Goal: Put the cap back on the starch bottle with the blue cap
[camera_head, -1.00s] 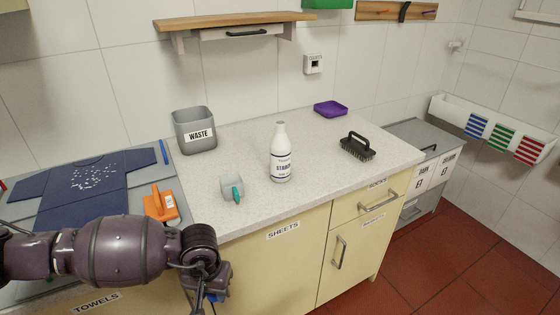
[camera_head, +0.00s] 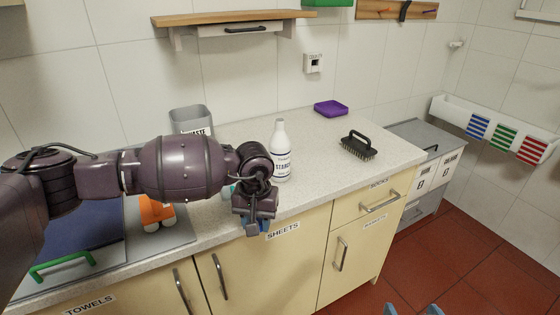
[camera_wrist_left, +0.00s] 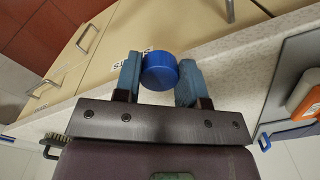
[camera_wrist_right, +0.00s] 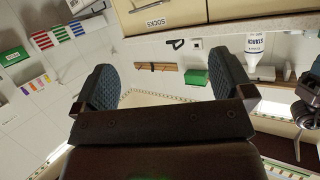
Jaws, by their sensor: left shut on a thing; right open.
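The white starch bottle (camera_head: 282,160) stands upright on the counter. Its narrow neck has no cap on it. My left gripper (camera_head: 252,228) is in front of the counter edge, nearer to me and left of the bottle, apart from it. In the left wrist view its two fingers are shut on a round blue cap (camera_wrist_left: 160,71). My right gripper (camera_head: 411,309) shows only its fingertips at the bottom edge of the head view. In the right wrist view it is open and empty, and the bottle also shows there (camera_wrist_right: 254,44).
A grey waste bin (camera_head: 190,118) stands behind my left arm. A black brush (camera_head: 358,146) and a purple tray (camera_head: 331,108) are right of the bottle. An orange object (camera_head: 155,212) is partly hidden by my left arm.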

